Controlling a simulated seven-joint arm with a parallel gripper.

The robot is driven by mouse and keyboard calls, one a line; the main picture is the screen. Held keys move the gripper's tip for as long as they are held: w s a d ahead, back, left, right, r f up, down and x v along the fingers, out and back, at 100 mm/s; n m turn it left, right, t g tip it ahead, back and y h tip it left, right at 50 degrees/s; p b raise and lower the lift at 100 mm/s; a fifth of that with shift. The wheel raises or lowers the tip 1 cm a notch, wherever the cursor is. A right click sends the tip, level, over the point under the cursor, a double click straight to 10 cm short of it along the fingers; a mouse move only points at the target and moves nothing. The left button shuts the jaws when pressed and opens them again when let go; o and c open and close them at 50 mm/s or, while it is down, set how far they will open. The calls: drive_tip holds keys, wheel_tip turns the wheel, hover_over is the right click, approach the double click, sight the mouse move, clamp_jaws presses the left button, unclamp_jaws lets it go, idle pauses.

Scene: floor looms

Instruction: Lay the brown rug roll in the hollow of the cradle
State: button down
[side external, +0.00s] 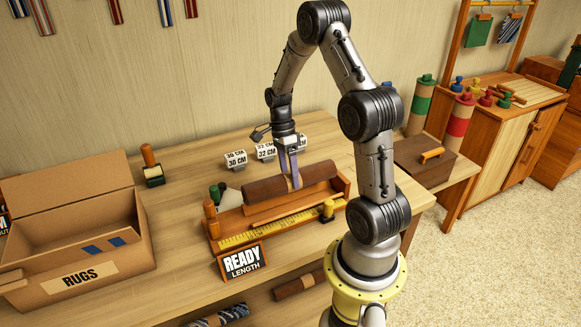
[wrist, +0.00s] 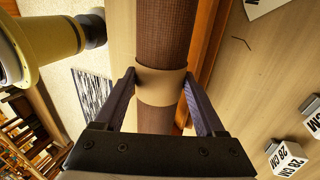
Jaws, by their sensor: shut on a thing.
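The brown rug roll (side external: 262,187) has a tan band (wrist: 161,87) round its middle. My gripper (side external: 291,172) is shut on it at the band, with one finger on each side; the fingers also show in the wrist view (wrist: 161,78). The roll lies lengthwise along the wooden cradle (side external: 268,214), at its upper back part, roughly level. I cannot tell whether it touches the hollow or hangs just above it. The roll hides much of the hollow. A yellow measuring strip (side external: 262,231) runs along the cradle's front, and a "READY LENGTH" sign (side external: 242,262) stands before it.
A cardboard "RUGS" box (side external: 85,280) stands at the left. White length blocks (side external: 236,161) stand behind the cradle. Another roll (side external: 298,285) lies below the tabletop. The table between box and cradle is mostly clear.

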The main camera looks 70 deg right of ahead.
drive_tip(key=shift+f, duration=2.35)
unclamp_jaws()
drive_tip(key=shift+c, duration=0.8)
drive_tip(key=shift+o, duration=0.6)
drive_tip(key=shift+f, duration=0.1)
